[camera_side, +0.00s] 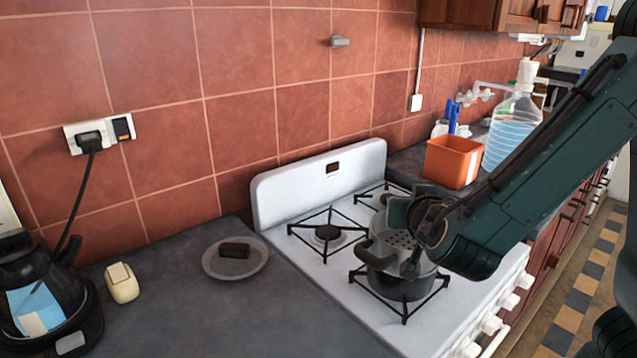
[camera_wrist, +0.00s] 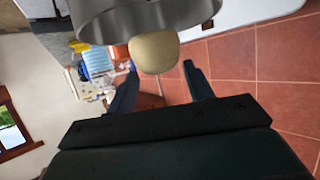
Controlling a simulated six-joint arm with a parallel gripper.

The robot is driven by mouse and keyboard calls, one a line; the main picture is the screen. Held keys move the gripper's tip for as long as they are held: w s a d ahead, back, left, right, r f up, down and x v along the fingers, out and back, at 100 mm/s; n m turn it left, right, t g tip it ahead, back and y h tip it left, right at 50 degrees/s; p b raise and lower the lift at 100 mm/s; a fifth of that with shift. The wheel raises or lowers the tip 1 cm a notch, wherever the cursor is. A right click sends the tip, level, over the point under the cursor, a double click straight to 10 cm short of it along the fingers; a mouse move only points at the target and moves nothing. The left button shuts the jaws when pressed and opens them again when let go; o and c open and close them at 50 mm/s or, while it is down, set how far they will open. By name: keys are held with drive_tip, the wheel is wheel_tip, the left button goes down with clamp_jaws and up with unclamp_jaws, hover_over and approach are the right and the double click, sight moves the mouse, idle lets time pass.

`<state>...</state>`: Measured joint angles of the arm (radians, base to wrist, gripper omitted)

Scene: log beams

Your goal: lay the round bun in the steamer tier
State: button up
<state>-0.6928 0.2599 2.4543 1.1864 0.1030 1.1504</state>
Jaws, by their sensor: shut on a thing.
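The round bun (camera_wrist: 154,52) is a smooth, pale cream ball in the wrist view. My gripper (camera_wrist: 160,66) is shut on it, with one dark finger on each side. A grey metal wall with a curved rim, apparently the steamer tier (camera_wrist: 150,14), fills the top of that view, close to the bun. In the side view the perforated grey tier (camera_side: 398,239) is on the stove, partly covered by my gripper (camera_side: 406,240). The bun is hidden there. I cannot tell whether it touches the tier.
A dark pot (camera_side: 402,287) sits on the front burner of the white stove (camera_side: 325,278). On the counter are a plate (camera_side: 218,268) with a dark block, a small cream block (camera_side: 122,283) and a black kettle (camera_side: 45,300). An orange container (camera_side: 452,162) and a bottle (camera_side: 512,128) stand behind.

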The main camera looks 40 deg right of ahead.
drive_tip(key=shift+f, duration=1.45)
drive_tip(key=shift+f, duration=0.6)
drive_tip(key=o, duration=1)
drive_tip(key=shift+r, duration=0.1)
drive_tip(key=shift+r, duration=0.6)
drive_tip(key=shift+v, duration=3.7)
drive_tip(key=shift+f, duration=0.1)
